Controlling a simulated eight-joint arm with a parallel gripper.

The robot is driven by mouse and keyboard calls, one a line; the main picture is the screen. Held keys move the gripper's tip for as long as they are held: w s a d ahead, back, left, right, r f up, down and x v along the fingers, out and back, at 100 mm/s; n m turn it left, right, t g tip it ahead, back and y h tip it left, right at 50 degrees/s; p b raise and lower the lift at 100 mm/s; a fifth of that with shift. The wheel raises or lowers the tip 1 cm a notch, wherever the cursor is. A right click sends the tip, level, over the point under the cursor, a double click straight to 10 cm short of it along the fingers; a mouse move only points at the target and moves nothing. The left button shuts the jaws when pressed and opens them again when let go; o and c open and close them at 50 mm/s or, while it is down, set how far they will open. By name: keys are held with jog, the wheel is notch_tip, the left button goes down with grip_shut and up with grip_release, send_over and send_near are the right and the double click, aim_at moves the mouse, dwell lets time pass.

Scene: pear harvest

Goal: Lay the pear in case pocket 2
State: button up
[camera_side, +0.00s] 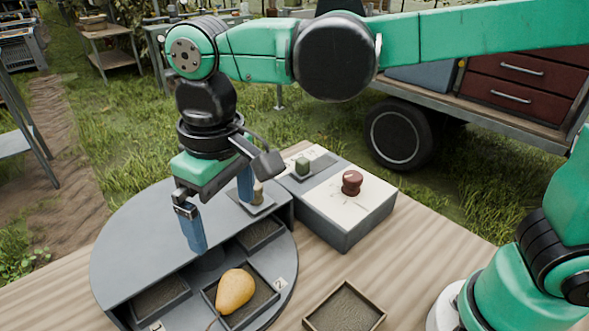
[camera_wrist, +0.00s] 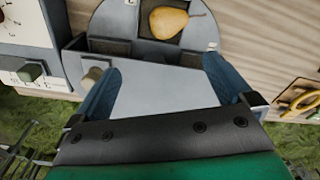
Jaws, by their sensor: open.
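The yellow-orange pear (camera_side: 235,290) lies on its side in the front pocket of the round grey case (camera_side: 125,245). It also shows at the top of the wrist view (camera_wrist: 168,22), its narrow end to the right. A pocket to its right (camera_side: 262,234) and one to its left (camera_side: 160,297) look empty. My gripper (camera_side: 220,215) hangs above the case's flat top, behind the pear. Its blue fingers are spread apart with nothing between them, as the wrist view (camera_wrist: 163,92) also shows.
A pale knob (camera_side: 258,193) stands on a small plate close by the far finger. A grey box (camera_side: 345,225) with a red-brown knob (camera_side: 352,182) and a green knob (camera_side: 302,165) stands behind. An empty wooden tray (camera_side: 375,323) lies at the front right. Bare table lies between.

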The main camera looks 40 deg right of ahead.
jog(key=s+d+f+m+t, duration=0.1)
jog(key=d+m+t, duration=0.1)
jog(key=d, duration=0.7)
jog(key=s+d+f+m+t, duration=0.1)
jog(key=d+t, duration=0.3)
jog(key=d, duration=0.6)
jog(key=shift+d+f+m+t, duration=0.15)
jog(key=shift+f+m+t, duration=0.2)
jog(key=shift+m, duration=0.25)
